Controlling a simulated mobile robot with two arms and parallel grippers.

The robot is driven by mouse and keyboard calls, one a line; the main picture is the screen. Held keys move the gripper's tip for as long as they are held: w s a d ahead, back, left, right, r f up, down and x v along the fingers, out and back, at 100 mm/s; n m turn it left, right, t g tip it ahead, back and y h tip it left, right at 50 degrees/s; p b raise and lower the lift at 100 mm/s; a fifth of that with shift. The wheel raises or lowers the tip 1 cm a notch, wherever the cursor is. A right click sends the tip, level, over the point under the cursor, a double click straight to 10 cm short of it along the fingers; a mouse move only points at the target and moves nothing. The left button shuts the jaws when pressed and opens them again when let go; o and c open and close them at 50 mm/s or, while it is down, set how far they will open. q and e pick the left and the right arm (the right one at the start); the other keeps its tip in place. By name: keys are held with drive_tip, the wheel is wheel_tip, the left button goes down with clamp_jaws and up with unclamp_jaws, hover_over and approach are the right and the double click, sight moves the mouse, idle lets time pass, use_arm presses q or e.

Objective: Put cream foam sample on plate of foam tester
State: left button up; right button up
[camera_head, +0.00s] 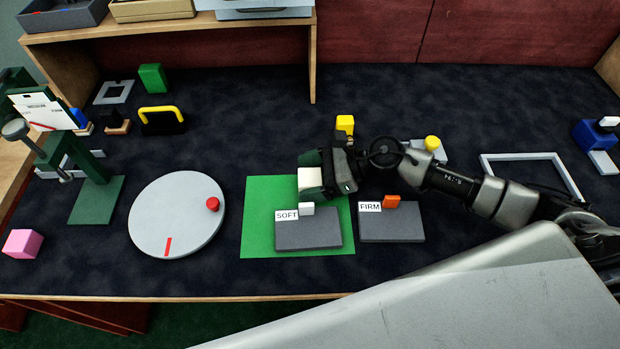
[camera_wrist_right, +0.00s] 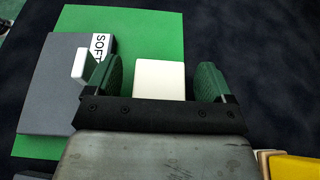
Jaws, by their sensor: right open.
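The cream foam sample (camera_head: 309,180) is a pale block on the green mat (camera_head: 259,215), behind the grey SOFT tray. My right gripper (camera_head: 318,175) is low over the mat at the block. In the right wrist view the gripper (camera_wrist_right: 157,85) is open, with the cream block (camera_wrist_right: 160,80) between its green fingers and a gap on each side. The foam tester (camera_head: 95,185) stands at the left, with a green plate (camera_head: 97,200), a dial card and a round-ended lever. My left gripper is not in view.
A grey turntable (camera_head: 160,225) with a red knob lies between mat and tester. The SOFT tray (camera_head: 308,236) and FIRM tray (camera_head: 391,228) sit in front. A pink block (camera_head: 22,244) is at the left edge. A yellow-handled black item (camera_head: 161,120) stands behind the turntable.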

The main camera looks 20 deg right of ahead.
drive_tip(key=c, duration=1.1)
drive_tip(key=shift+o, duration=0.2)
drive_tip(key=shift+r, duration=0.1)
